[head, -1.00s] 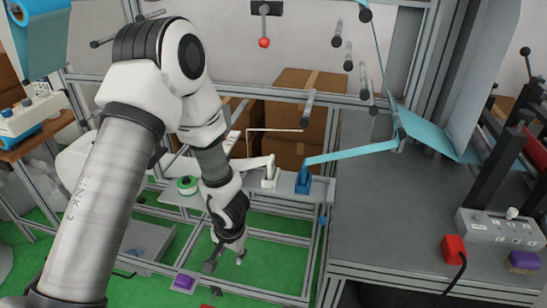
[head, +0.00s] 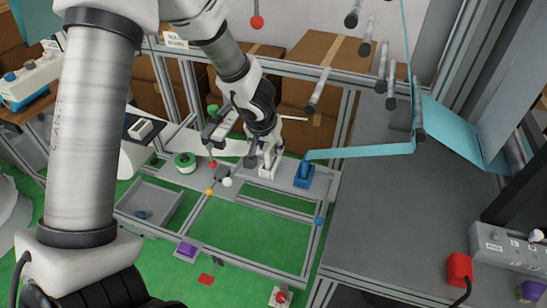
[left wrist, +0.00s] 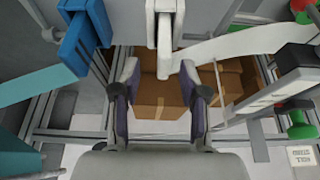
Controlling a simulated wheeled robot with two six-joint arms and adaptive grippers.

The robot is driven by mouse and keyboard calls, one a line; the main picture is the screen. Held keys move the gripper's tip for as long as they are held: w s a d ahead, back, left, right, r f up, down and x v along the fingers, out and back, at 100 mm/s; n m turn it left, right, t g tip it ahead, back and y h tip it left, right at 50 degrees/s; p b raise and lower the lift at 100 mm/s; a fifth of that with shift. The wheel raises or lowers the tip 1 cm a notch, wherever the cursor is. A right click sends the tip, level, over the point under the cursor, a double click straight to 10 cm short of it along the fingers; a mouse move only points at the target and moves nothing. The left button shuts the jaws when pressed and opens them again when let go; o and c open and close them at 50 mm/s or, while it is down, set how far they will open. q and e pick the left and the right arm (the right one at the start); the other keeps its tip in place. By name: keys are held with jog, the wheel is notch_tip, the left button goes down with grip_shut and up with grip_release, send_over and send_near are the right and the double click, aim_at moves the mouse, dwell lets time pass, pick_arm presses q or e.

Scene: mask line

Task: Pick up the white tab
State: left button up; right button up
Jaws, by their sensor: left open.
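The white tab (left wrist: 163,68) hangs at the front of a white holder (left wrist: 164,18) in the left wrist view, where a white strip (left wrist: 250,42) runs off to the right. In the head view the white holder (head: 268,164) stands on a rail beside a blue one. My left gripper (head: 260,153) is beside the white holder, partly covering it. In the left wrist view its fingers (left wrist: 162,97) are open and empty, one on each side below the tab, with a visible gap around it. My right gripper is not in view.
A blue holder (head: 304,176) with a teal strip (head: 360,152) stands close to the right of the white one. A green-and-white spool (head: 186,162) is on the left. Grey rollers (head: 318,92) hang above. A grey table (head: 370,215) fills the right.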

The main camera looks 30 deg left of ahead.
aim_at(272, 151)
pick_arm(q)
jog(key=f, duration=0.1)
jog(key=f+b, duration=0.2)
jog(key=shift+w+a, duration=0.25)
jog(key=shift+a, duration=0.1)
jog(key=shift+w+a+f, duration=0.1)
jog(key=shift+w+f, duration=0.85)
jog(key=shift+f, duration=0.15)
jog(key=shift+r, duration=0.1)
jog(key=shift+s+r, duration=0.15)
jog(key=shift+c, duration=0.4)
jog(key=shift+s+r, duration=0.1)
jog(key=shift+s, duration=0.1)
grip_shut()
jog(key=shift+w, duration=0.1)
